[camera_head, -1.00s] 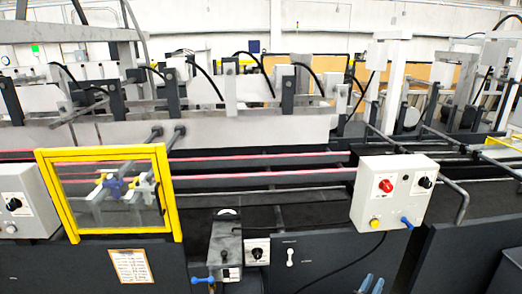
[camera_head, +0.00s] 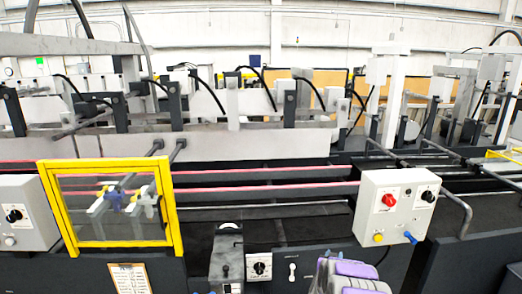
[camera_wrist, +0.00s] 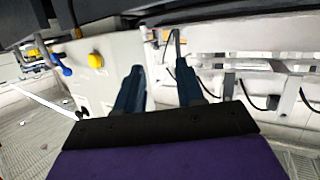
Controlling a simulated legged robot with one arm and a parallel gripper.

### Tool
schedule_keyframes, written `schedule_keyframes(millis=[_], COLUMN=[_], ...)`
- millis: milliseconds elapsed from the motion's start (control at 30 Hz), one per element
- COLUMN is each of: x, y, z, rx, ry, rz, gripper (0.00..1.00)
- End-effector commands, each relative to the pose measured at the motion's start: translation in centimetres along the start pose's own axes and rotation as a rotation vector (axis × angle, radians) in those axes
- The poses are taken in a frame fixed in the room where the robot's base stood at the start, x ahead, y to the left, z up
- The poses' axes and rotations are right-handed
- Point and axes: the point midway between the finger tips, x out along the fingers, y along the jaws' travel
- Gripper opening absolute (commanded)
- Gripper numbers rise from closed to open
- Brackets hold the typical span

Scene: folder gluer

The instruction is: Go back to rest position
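My gripper (camera_wrist: 160,76) shows in the wrist view as two blue fingers standing apart, with nothing between them. Its dark mount and purple body fill the bottom of that view. In the head view my grey and purple arm (camera_head: 348,276) shows at the bottom edge, right of centre, below the control box; the fingertips cannot be made out there. The grey control box (camera_head: 385,222) has a red knob, a black knob, a yellow button and a blue lever. In the wrist view its yellow button (camera_wrist: 95,60) appears left of the fingers, apart from them.
The folder gluer's dark front panel (camera_head: 465,262) runs along the bottom. A yellow-framed clear guard (camera_head: 110,243) stands at the left, with another control box (camera_head: 25,215) beside it. A small grey unit (camera_head: 227,255) with a black knob sits near the middle.

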Motion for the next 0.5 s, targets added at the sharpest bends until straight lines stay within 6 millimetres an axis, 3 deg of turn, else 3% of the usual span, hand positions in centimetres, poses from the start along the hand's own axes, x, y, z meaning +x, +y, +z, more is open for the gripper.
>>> schedule_keyframes(millis=[33,267,500], x=[-0.9,-6.4,-14.4], y=[-1.0,-4.4,-6.5], z=[-1.4,-4.2,-6.3], rx=[0.013,0.036,0.015], ry=[-0.032,-0.227,-0.430], rz=[-0.033,-0.181,-0.312], gripper=[0.38,0.38,0.38])
